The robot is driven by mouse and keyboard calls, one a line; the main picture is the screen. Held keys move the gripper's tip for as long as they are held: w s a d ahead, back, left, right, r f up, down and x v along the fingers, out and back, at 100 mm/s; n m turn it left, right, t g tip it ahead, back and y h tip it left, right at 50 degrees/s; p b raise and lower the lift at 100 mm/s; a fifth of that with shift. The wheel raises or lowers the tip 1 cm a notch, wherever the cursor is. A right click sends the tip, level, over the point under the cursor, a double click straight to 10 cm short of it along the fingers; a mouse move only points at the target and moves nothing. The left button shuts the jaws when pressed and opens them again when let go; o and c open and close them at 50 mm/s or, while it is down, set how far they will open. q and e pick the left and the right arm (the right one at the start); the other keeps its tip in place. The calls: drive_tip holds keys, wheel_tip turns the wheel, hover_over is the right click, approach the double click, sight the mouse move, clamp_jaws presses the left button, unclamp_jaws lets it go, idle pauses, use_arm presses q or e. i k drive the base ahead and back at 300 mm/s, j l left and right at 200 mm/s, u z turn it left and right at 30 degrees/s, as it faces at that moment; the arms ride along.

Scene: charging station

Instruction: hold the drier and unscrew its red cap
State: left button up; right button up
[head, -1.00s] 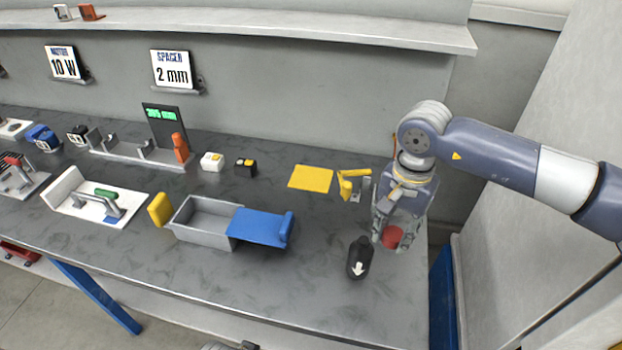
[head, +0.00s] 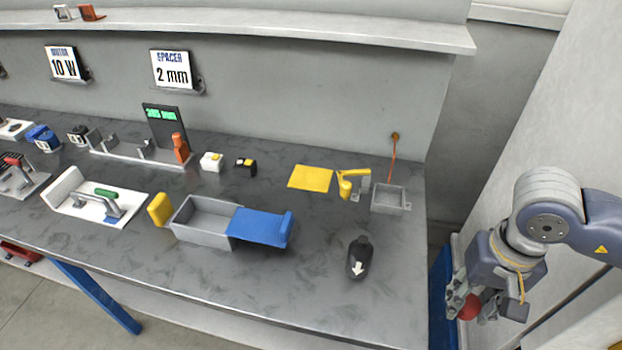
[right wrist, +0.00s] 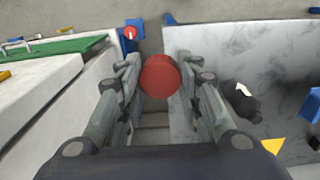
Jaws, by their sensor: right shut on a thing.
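The drier (head: 359,258), a black bottle-shaped body with a white arrow, lies on the grey bench near its right front; it also shows in the right wrist view (right wrist: 240,98). No gripper touches it. The red cap (head: 469,308) is a round red piece apart from the drier. My right gripper (head: 471,302) is shut on it, off the bench's right end; the cap sits between the fingertips in the right wrist view (right wrist: 160,76). My left gripper is not in view.
A grey square tray (head: 390,199) and a yellow fixture (head: 347,184) stand behind the drier. A grey bin with a blue lid (head: 259,227) is to its left. A blue thing (head: 441,295) stands beside the bench's right end.

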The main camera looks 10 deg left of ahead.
sight(360, 251)
drive_tip(key=k+j+u, duration=0.2)
drive_tip(key=k, duration=0.45)
drive_tip(key=i+u, duration=0.1)
drive_tip(key=u, duration=0.25)
drive_tip(key=i+l+u, duration=0.1)
drive_tip(key=u, duration=0.25)
drive_tip(key=i+l+u, duration=0.1)
drive_tip(key=u, duration=0.25)
drive_tip(key=i+l, duration=0.65)
drive_tip(key=i, duration=0.15)
